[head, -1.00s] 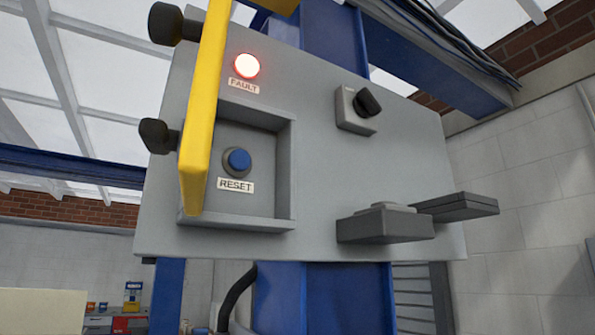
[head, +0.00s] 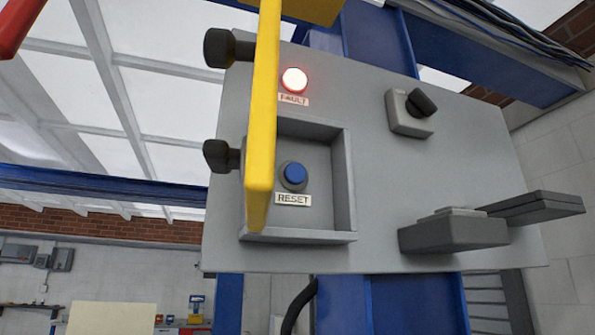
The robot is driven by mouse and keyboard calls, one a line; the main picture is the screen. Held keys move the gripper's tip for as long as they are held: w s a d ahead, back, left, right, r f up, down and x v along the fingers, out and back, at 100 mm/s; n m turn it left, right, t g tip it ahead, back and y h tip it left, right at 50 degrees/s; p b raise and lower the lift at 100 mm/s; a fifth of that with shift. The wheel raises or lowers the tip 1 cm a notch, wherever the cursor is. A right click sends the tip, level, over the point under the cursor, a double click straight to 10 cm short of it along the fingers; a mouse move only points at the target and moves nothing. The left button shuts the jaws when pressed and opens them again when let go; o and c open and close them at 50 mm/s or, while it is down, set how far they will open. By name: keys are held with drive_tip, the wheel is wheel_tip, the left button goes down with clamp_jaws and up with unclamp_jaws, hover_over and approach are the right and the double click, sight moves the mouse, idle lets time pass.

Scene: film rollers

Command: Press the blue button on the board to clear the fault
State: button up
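The blue button (head: 293,174) sits in a dark round collar inside a recess of the grey board (head: 375,190). A RESET label (head: 293,199) is just below it. Above the recess, a round red lamp (head: 294,80) is lit over a FAULT label (head: 293,99). An upright yellow bar (head: 262,120) stands in front of the recess's left part, hiding its left edge; the button shows clear to the right of it. My gripper is not in view.
Two dark knobs (head: 222,155) stick out left of the board. A black rotary switch (head: 420,103) is at upper right. Dark grey blocks (head: 453,232) jut out at lower right. Part of a red object (head: 17,25) shows at the top left corner.

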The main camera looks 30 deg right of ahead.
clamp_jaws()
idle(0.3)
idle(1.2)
